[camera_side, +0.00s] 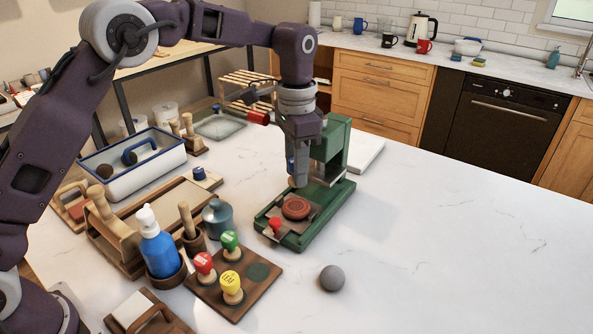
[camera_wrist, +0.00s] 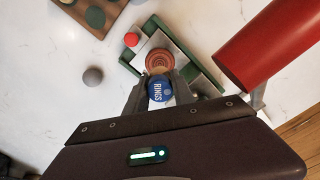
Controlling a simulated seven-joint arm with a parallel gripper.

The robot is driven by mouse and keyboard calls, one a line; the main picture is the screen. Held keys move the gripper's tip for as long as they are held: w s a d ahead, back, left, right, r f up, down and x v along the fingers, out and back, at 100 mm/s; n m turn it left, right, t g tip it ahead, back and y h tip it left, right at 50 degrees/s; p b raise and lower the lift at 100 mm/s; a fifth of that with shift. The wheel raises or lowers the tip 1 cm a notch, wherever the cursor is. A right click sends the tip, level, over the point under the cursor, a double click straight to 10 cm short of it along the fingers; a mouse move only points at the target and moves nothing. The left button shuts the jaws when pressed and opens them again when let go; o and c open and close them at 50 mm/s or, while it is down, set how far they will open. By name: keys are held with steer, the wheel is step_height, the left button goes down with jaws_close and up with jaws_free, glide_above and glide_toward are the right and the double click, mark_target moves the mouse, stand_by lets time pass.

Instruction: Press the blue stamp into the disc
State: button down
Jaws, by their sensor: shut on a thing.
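My gripper (camera_side: 303,178) points down over the green press (camera_side: 318,222) and is shut on the blue stamp (camera_wrist: 159,89). The stamp's round blue top is lettered RINGS in the wrist view; in the side view only a sliver of blue (camera_side: 290,165) shows beside the fingers. The reddish-brown disc (camera_side: 296,208) lies on a plate on the press base, just below the gripper. It also shows in the wrist view (camera_wrist: 159,61), with marks on its top.
A wooden board (camera_side: 232,303) holds red, green and yellow stamps and an empty green spot. A grey ball (camera_side: 332,278) lies in front. A red knob (camera_side: 275,226) is on the press. A red cylinder (camera_wrist: 268,52) is close beside my wrist. The table's right side is clear.

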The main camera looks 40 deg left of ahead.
step_height(320, 180, up, 5)
steer(key=shift+f, duration=0.1)
steer(key=shift+s+d+r, duration=0.2)
steer(key=shift+s+r, duration=0.1)
steer(key=shift+s, duration=0.2)
steer(key=s+d, duration=0.2)
steer(key=s, duration=1.3)
glide_above(259, 272)
step_height(259, 272, down, 8)
steer(key=r, duration=0.1)
steer(key=shift+m, duration=0.4)
steer(key=shift+f, duration=3.65)
steer(key=shift+f, duration=0.3)
steer(key=c, duration=1)
jaws_free()
